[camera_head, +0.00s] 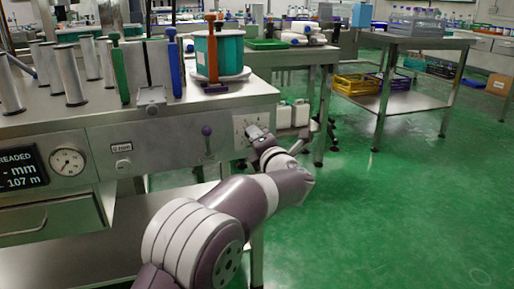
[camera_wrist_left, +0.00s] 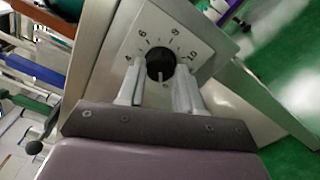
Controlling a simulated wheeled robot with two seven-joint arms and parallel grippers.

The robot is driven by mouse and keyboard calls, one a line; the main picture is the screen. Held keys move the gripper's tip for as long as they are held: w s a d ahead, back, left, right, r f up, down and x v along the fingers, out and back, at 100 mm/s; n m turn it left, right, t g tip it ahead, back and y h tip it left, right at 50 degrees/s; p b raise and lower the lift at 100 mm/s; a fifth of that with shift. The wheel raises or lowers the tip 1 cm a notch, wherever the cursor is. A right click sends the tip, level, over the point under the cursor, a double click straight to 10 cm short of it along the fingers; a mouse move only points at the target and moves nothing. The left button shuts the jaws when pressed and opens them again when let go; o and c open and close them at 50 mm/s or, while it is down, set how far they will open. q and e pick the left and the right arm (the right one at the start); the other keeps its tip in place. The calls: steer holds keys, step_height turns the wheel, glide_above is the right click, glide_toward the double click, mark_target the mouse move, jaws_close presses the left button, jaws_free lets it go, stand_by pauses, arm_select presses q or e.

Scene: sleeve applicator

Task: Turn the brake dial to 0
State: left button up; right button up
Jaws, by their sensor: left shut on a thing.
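The brake dial (camera_wrist_left: 160,60) is a round black knob on a pale square scale plate, seen in the left wrist view. Numbers 4, 6, 8 and 10 show around its upper half; the lower scale is partly hidden by the fingers. A light pointer mark lies on the knob's lower side, between the fingers. In the head view the scale plate (camera_head: 243,122) is on the right end of the machine's front panel. My left gripper (camera_wrist_left: 159,74) is shut on the knob, one finger on each side. It also shows in the head view (camera_head: 254,133), hiding the knob. My right gripper is out of view.
A purple-knobbed lever (camera_head: 206,131) stands left of the dial on the front panel. Above are a teal spool (camera_head: 219,55) and upright metal posts (camera_head: 70,75). A grey table (camera_head: 430,40) stands at the right; green floor (camera_head: 400,200) is open before it.

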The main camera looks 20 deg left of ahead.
arm_select(q)
steer(key=shift+f+n+b, duration=0.15)
steer(key=shift+n+b, duration=0.5)
steer(key=shift+n, duration=0.25)
steer(key=o, duration=1)
steer(key=shift+o, duration=0.2)
steer(key=p+v, duration=0.4)
steer(key=v, duration=0.8)
steer(key=shift+s+d+p, duration=0.2)
steer(key=shift+s+p, duration=0.05)
steer(key=shift+p, duration=0.15)
